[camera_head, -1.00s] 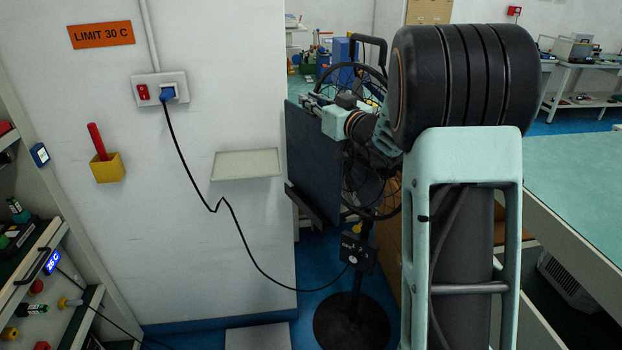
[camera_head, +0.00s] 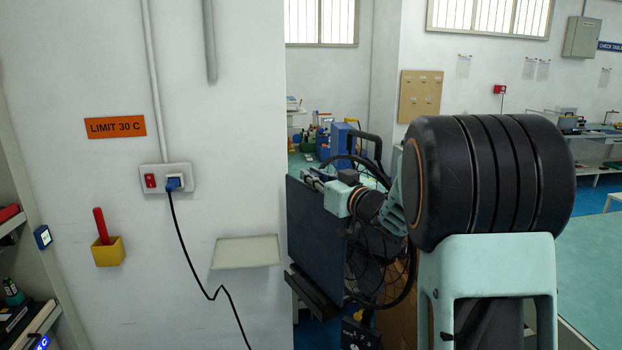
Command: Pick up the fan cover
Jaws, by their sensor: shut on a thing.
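The fan cover looks to be the dark blue flat panel (camera_head: 315,235), upright and seen at a slant beside the wall corner, with a black ledge (camera_head: 313,293) at its lower edge. My gripper (camera_head: 318,182) is at the panel's upper edge and shut on it; the fingertips are small and the exact contact is hard to see. Behind the panel is the fan (camera_head: 388,278), with a round black wire cage partly hidden by the panel and my arm.
A pale wall shelf (camera_head: 246,252) sits left of the panel. A blue plug (camera_head: 173,184) with a hanging black cable is in the wall socket. A yellow holder (camera_head: 108,252) is on the wall. A green-topped table (camera_head: 600,270) stands at the right.

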